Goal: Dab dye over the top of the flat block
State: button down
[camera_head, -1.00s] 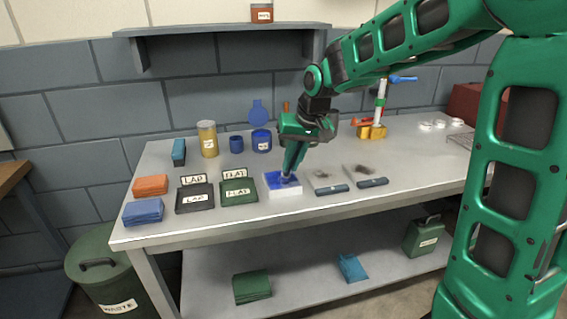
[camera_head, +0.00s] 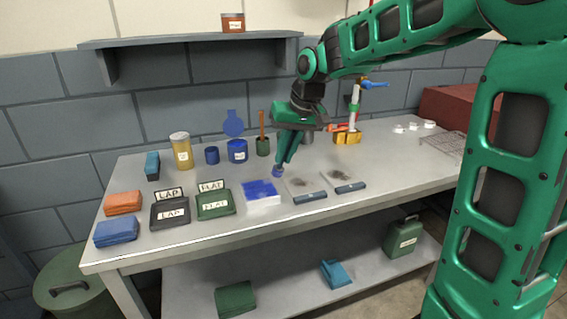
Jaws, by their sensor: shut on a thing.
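The flat block (camera_head: 264,204) is a white block on the bench with uneven blue dye over much of its top. My gripper (camera_head: 279,170) is shut on a small blue dauber (camera_head: 277,173), which it holds just behind and right of the block's back edge, seemingly above the bench and apart from the block. Part of the dauber is hidden by the fingers.
Left of the block are a green tray (camera_head: 215,205) labelled FLAT and a black tray (camera_head: 170,214) labelled LAP. Two plates with dark smudges (camera_head: 301,184) lie to the right. A brush in a green cup (camera_head: 262,146) and a brass-based stand (camera_head: 347,137) are behind.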

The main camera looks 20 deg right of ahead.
jog(key=shift+r, duration=1.7)
